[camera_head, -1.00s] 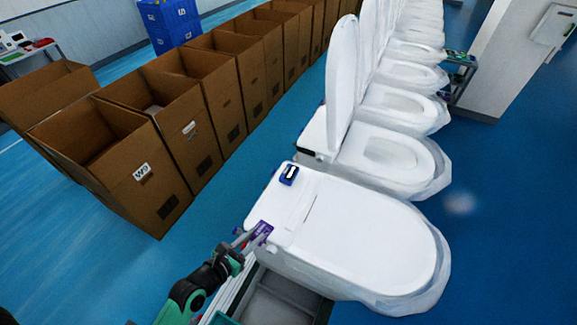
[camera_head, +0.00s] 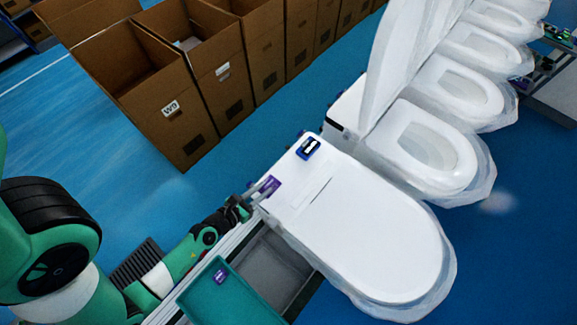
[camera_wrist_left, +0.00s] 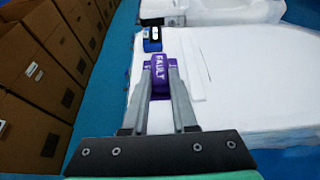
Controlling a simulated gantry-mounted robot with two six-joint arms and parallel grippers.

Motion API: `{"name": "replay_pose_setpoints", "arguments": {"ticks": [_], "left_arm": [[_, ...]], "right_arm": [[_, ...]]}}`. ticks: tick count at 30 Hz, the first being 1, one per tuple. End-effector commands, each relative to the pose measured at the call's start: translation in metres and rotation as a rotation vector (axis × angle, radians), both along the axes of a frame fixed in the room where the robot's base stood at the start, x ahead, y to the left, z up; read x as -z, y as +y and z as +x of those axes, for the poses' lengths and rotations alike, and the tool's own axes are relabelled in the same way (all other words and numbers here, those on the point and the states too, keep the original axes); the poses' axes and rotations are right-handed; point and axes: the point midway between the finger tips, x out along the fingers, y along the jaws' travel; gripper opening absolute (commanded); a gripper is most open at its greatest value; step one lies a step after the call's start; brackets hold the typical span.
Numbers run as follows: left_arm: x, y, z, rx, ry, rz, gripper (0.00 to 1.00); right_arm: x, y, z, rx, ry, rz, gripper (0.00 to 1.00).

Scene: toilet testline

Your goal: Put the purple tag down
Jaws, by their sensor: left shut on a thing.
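The purple tag (camera_head: 271,187), with FAULT in white letters, is between the fingers of my left gripper (camera_head: 262,191), which is shut on it. It is at the back left corner of the nearest toilet's closed white lid (camera_head: 365,232). In the left wrist view the tag (camera_wrist_left: 159,74) sits between the fingertips of the gripper (camera_wrist_left: 160,78), over or at the edge of the white surface. I cannot tell whether it touches the surface. My right gripper is not in view.
A teal tray (camera_head: 242,300) holds another purple tag (camera_head: 219,276). Open cardboard boxes (camera_head: 170,110) line the left, and more toilets (camera_head: 432,140) stand behind.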

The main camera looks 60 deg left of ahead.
Motion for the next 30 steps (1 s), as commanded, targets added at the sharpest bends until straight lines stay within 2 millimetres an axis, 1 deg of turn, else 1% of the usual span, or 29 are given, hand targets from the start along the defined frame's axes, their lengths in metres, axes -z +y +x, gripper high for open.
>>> {"name": "replay_pose_setpoints", "arguments": {"ticks": [1, 7, 9, 12, 15, 20, 23, 24, 27, 30], "left_arm": [[0.006, 0.010, 0.012, -0.002, -0.005, 0.002, 0.00], [0.035, 0.045, 0.059, -0.001, -0.004, 0.002, 0.00], [0.059, 0.052, 0.068, -0.001, -0.002, 0.001, 0.00], [0.075, 0.061, 0.080, 0.000, -0.002, 0.001, 0.00], [0.082, 0.066, 0.086, 0.000, -0.001, 0.000, 0.00], [0.081, 0.068, 0.088, 0.001, -0.001, 0.000, 0.00], [0.092, 0.071, 0.093, 0.001, -0.001, 0.000, 0.00], [0.099, 0.073, 0.096, 0.001, -0.001, 0.000, 0.00], [0.119, 0.072, 0.094, 0.001, 0.000, 0.000, 0.00], [0.124, 0.072, 0.094, 0.001, 0.000, 0.000, 0.00]], "right_arm": [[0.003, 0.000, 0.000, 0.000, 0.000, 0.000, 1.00], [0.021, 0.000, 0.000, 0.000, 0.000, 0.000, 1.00], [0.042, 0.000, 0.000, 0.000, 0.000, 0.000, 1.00], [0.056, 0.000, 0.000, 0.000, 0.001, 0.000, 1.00], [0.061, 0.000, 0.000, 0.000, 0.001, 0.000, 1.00], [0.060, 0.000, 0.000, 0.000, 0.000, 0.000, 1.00], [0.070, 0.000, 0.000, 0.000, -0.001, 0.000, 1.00], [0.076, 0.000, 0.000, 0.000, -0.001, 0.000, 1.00], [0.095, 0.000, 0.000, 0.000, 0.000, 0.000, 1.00], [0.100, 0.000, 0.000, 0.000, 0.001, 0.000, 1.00]]}}
